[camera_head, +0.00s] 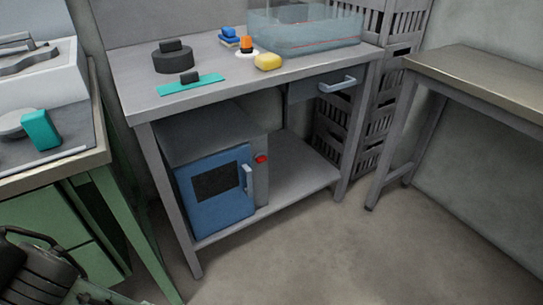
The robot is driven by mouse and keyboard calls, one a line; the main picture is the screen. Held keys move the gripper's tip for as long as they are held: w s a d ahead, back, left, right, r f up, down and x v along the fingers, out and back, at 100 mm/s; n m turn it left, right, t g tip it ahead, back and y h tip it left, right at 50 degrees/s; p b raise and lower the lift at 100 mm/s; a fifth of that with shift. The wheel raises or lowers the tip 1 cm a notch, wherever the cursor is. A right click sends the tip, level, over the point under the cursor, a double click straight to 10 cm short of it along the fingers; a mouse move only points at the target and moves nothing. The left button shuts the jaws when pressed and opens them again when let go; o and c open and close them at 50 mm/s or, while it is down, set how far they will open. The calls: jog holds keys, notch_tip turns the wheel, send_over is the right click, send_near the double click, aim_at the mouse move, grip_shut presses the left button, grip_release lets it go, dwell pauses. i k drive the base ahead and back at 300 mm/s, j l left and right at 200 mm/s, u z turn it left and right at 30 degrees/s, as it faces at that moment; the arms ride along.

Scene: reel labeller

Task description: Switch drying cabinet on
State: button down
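The drying cabinet appears to be the grey box with a blue door (213,190) on the lower shelf of the middle table. The door looks closed; it has a dark window (216,181) and a pale vertical handle (249,181) on its right side. A red round knob or button (261,158) sits on the grey front panel right of the door. Its on or off state cannot be read. I cannot make out my gripper in this view.
Crates (390,70) stand behind. A dark ribbed object (40,275) is at lower left. Floor (330,260) in front is clear.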

aim_at(260, 157)
jog(key=l+u, duration=0.4)
jog(key=l, duration=0.9)
jog(key=i+j, duration=0.1)
jog(key=i, duration=0.15)
jog(key=i+j, duration=0.15)
jog(key=i, duration=0.15)
